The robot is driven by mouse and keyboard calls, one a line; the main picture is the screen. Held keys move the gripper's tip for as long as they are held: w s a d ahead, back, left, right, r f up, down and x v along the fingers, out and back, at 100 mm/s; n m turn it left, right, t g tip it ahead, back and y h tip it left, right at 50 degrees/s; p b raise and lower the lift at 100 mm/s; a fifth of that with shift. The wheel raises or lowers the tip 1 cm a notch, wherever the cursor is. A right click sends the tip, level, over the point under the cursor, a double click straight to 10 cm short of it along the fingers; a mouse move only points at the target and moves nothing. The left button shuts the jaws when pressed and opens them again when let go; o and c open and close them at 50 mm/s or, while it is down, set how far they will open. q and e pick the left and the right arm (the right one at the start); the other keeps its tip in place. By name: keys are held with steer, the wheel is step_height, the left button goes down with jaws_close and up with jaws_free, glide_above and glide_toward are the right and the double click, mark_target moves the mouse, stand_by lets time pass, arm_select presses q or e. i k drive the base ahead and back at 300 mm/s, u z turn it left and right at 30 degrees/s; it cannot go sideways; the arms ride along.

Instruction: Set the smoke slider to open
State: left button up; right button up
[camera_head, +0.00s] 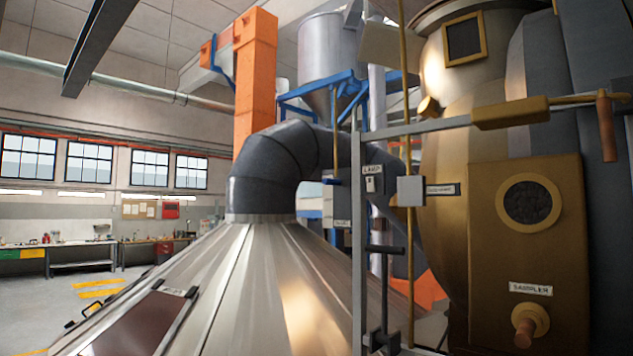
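No label reading "smoke" is legible, so I cannot tell which part is the smoke slider. A brass rod with a brown handle (606,128) hangs at the upper right. Neither of my grippers shows in this view.
A brass vessel (447,235) with a round window and a knob labelled SAMPLER (530,290) fills the right. A grey frame post (359,240) carries a LAMP switch (371,182). A large metal cone hood (255,290) with a dark duct (262,185) occupies the centre. Open floor lies left.

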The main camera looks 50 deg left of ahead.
mark_target(335, 182)
steer(key=k, duration=0.4)
steer(key=u, duration=1.3)
steer(key=i, duration=0.5)
steer(key=u, duration=0.05)
